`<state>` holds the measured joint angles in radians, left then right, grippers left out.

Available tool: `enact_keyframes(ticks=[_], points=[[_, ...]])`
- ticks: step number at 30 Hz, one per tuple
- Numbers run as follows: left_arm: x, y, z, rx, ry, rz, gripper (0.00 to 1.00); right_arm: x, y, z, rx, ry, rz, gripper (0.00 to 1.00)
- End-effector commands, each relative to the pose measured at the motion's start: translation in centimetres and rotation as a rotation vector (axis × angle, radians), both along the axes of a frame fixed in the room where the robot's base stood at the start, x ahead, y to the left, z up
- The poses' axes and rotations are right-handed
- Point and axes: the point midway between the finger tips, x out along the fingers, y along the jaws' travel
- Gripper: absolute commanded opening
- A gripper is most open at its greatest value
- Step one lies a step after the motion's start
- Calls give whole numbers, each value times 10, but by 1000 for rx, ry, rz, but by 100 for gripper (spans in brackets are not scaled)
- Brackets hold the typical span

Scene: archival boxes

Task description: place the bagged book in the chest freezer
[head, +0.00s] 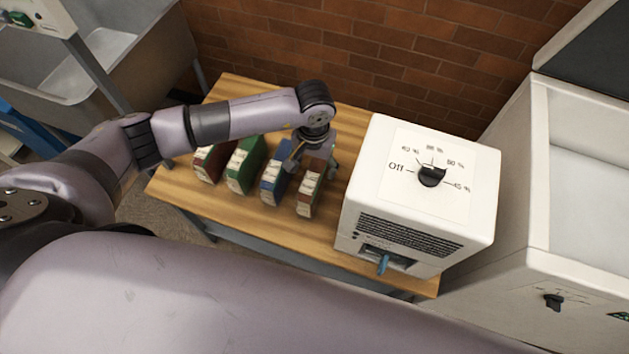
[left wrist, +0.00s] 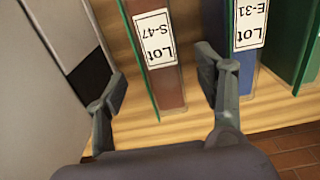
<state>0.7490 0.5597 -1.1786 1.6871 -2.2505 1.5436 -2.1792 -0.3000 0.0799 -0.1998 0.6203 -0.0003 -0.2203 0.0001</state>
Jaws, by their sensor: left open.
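A brown book (head: 307,200) with a label reading Lot S-47 stands upright at the right end of a row on the wooden table. It also shows in the left wrist view (left wrist: 168,92), with a thin green edge along its side. I cannot tell whether a bag covers it. My left gripper (head: 312,163) is open over this book; in the left wrist view its fingers (left wrist: 162,76) are on either side of the book, with gaps. The white chest freezer (head: 535,245) is at the right, its lid raised and its pale interior partly visible. My right gripper is not in view.
A blue book (head: 271,187) labelled E-31, a green book (head: 241,170) and a reddish-brown book (head: 207,163) stand to the left. A white box with a dial (head: 400,155) stands between the row and the freezer. A brick wall (head: 400,50) is behind.

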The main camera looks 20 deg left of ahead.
Motion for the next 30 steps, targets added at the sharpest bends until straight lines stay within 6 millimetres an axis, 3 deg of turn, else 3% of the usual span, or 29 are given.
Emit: enact_keyframes(ticks=[9,18,30], points=[[2,0,-43,0,4,3,63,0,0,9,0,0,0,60],[3,0,-48,0,0,0,63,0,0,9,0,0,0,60],[3,0,-48,1,1,1,37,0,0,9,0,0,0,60]])
